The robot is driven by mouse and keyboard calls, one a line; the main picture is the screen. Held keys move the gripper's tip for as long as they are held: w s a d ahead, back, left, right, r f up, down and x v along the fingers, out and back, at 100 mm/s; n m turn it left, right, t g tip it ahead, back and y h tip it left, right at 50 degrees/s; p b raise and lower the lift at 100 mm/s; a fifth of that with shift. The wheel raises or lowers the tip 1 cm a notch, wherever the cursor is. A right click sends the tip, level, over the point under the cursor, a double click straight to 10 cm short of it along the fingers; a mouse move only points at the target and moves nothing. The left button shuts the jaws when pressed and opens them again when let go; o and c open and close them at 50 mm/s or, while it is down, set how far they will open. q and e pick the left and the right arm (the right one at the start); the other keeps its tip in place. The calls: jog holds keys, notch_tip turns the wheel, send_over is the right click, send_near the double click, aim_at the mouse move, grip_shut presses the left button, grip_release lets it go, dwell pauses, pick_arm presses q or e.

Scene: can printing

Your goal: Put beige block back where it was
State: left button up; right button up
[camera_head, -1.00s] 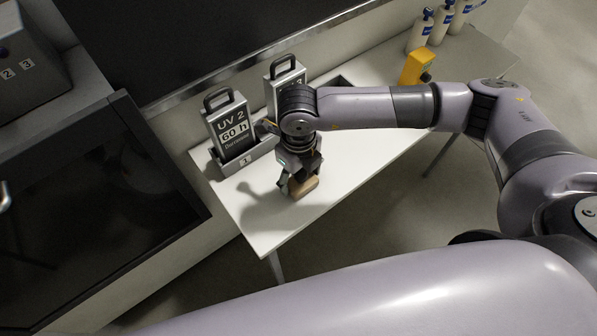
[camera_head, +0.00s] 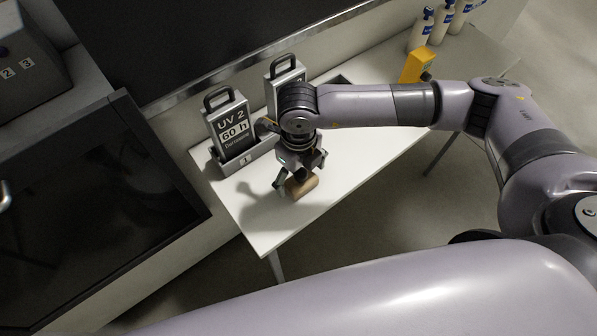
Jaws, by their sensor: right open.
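The beige block (camera_head: 301,187) sits on the white table (camera_head: 262,222), near its front edge. My right gripper (camera_head: 293,183) is right above and around the block, pointing down, with its fingers open. One finger shows on the left side of the block. The other side is partly hidden by the gripper body, so I cannot tell if it touches the block. My left gripper is not in view.
A UV 2 cartridge (camera_head: 231,124) stands in a holder marked 1 behind the gripper. A second cartridge (camera_head: 284,78) is partly hidden by my arm. A yellow box (camera_head: 416,66) and several bottles (camera_head: 420,28) stand at the back right. The front left table is clear.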

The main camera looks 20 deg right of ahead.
notch_tip(320, 180, up, 11)
jog(key=b, duration=0.2)
jog(key=shift+b, duration=0.4)
jog(key=shift+r, duration=0.4)
